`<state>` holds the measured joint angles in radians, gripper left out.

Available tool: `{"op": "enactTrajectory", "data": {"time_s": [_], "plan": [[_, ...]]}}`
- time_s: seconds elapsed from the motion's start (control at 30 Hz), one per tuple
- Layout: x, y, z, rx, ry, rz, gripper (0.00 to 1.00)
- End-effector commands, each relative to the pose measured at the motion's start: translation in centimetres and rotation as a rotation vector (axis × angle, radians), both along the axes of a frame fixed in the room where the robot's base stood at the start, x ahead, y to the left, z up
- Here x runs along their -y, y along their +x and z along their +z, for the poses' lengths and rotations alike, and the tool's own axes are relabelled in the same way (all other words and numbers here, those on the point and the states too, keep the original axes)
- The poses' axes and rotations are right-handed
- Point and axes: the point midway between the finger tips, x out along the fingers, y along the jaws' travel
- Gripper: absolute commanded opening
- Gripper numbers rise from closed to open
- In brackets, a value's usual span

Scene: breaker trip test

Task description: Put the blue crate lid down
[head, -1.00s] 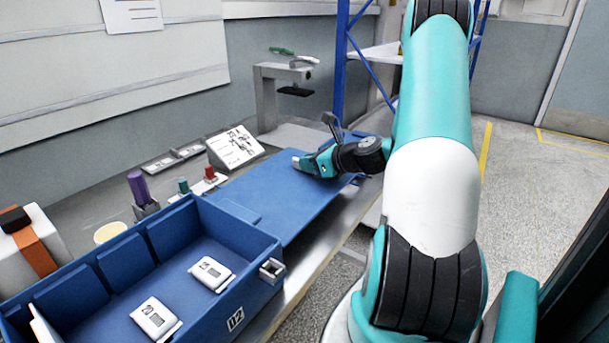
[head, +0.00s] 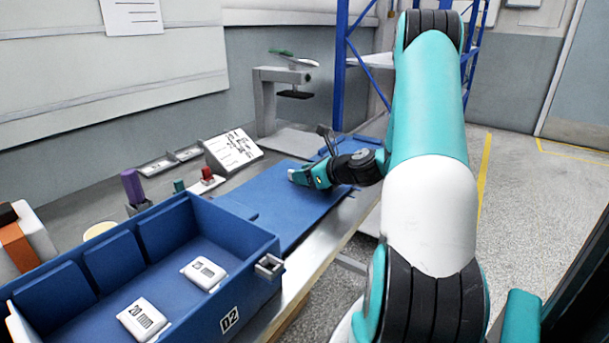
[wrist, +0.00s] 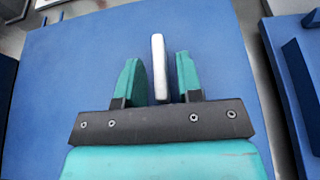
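The blue crate lid (head: 285,210) lies flat on the bench just behind the open blue crate, and it fills most of the wrist view (wrist: 70,75). Its upright white handle (wrist: 158,65) stands between the two teal fingers of my gripper (wrist: 157,80). A narrow gap shows on each side of the handle, so the fingers are open around it and not pressing on it. In the head view my gripper (head: 303,178) is low over the lid, and the handle is mostly hidden there.
A purple-handled tool (head: 133,187), a red part (head: 206,175) and a sloped label card (head: 233,150) stand left of the lid. A grey stand (head: 270,105) is behind. Another blue item (wrist: 295,75) lies close on the lid's right in the wrist view.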

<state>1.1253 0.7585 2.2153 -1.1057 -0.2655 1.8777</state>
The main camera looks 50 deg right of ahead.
Motion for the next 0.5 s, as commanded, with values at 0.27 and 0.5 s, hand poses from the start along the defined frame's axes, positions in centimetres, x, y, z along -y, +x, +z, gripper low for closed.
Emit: {"op": "enactTrajectory", "data": {"time_s": [0.27,0.5], "plan": [[0.0,0.0,0.1,0.0,0.0,0.0,0.38],[0.3,-2.3,1.3,0.0,0.0,-0.007,0.38]]}}
